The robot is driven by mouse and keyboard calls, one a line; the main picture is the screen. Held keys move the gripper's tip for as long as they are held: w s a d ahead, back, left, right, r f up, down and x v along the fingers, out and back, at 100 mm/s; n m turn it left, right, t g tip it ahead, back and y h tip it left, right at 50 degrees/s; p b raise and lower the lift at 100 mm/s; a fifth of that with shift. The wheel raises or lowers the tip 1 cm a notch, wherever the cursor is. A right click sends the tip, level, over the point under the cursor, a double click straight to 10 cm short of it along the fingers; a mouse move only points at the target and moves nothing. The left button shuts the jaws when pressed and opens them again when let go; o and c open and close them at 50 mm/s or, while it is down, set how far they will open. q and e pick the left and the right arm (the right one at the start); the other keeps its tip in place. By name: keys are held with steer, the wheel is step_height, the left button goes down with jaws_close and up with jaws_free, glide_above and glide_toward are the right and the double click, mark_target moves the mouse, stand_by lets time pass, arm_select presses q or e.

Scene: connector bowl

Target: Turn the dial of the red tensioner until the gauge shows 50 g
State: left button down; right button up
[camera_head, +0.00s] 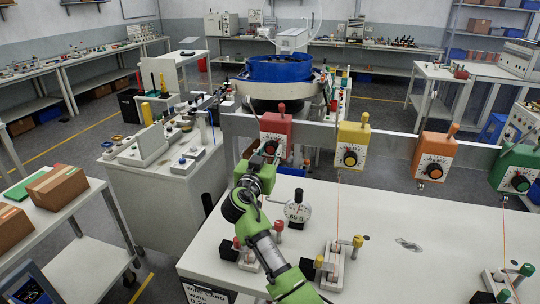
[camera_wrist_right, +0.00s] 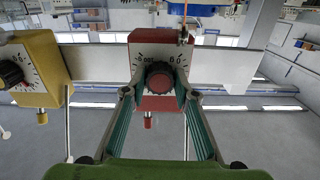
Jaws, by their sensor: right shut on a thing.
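The red tensioner (camera_head: 275,130) hangs on the rail left of the yellow one. In the right wrist view the red tensioner (camera_wrist_right: 150,48) appears upside down, with its dark dial (camera_wrist_right: 160,77) between my fingers. My right gripper (camera_head: 264,157) is at the front of the red tensioner, shut on the dial; it also shows in the wrist view (camera_wrist_right: 160,88). The arm and gripper partly cover the tensioner's face in the head view. The round white gauge (camera_head: 297,211) stands on the table beside my right arm and seems to read 65 g. My left gripper is not in view.
Yellow (camera_head: 352,145), orange (camera_head: 434,155) and green (camera_head: 515,168) tensioners hang to the right along the rail. Small clamp fixtures (camera_head: 335,266) stand on the white table (camera_head: 400,215). A blue bowl (camera_head: 277,68) sits behind the rail. The table's middle right is mostly clear.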

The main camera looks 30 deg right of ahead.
steer(key=n+b, duration=0.1)
steer(key=n, duration=0.2)
steer(key=shift+f+n, duration=0.1)
steer(key=shift+n, duration=2.2)
steer(key=o, duration=1.1)
steer(key=shift+s+a, duration=0.1)
steer(key=shift+a, duration=0.05)
steer(key=v, duration=1.1)
steer(key=shift+s+a, duration=0.2)
steer(key=shift+a, duration=0.05)
